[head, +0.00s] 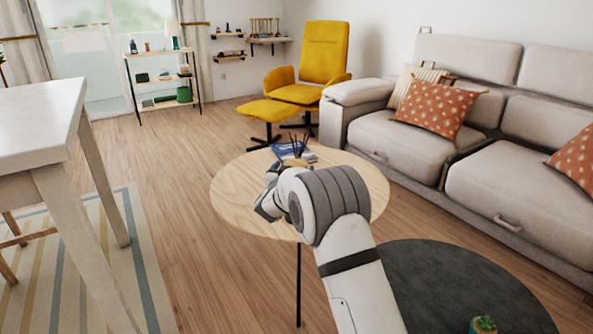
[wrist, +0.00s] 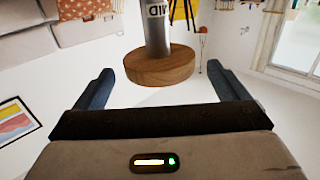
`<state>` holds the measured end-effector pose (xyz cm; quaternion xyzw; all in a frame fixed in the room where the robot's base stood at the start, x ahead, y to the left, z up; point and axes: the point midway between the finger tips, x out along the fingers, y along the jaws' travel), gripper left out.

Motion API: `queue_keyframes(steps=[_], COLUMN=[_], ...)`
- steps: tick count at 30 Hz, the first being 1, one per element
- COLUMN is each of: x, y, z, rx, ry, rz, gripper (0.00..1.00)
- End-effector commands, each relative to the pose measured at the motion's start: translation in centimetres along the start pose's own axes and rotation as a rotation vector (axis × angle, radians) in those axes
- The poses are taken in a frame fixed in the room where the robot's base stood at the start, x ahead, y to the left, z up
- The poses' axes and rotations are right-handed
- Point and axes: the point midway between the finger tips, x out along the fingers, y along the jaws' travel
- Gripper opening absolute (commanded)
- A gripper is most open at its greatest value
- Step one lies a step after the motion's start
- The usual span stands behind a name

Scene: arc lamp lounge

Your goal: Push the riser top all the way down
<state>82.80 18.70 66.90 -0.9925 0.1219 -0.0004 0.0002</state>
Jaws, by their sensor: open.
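The riser top shows in the wrist view as a round wooden disc (wrist: 160,67) on a grey metal post (wrist: 156,30). The wrist view is upside down, so the post runs upward in the picture from the disc. Part of a marking that looks like "MID" shows on the post. My gripper (wrist: 161,72) is open, with one finger to each side of the disc and a visible gap on both sides. I cannot tell whether it touches the disc. In the head view my gripper (head: 268,205) is over the round wooden table, and I cannot make out the riser there.
The round light-wood table (head: 235,185) holds a blue book (head: 283,151) and a reed diffuser (head: 298,147) at its back. A low dark round table (head: 455,285) with a small plant stands front right. A sofa (head: 385,145) is right; a white table (head: 35,120) is left.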

Motion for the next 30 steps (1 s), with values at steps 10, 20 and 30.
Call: queue_keyframes(steps=[10, 20, 30], x=[3.2, 3.3, 3.3], y=[0.1, 0.1, 0.1], z=[0.1, 0.0, 0.0], rx=[-0.001, -0.001, -0.001], ry=[-0.001, -0.001, -0.001], rz=[-0.001, -0.001, 0.000], gripper=[0.94, 0.89, 0.61])
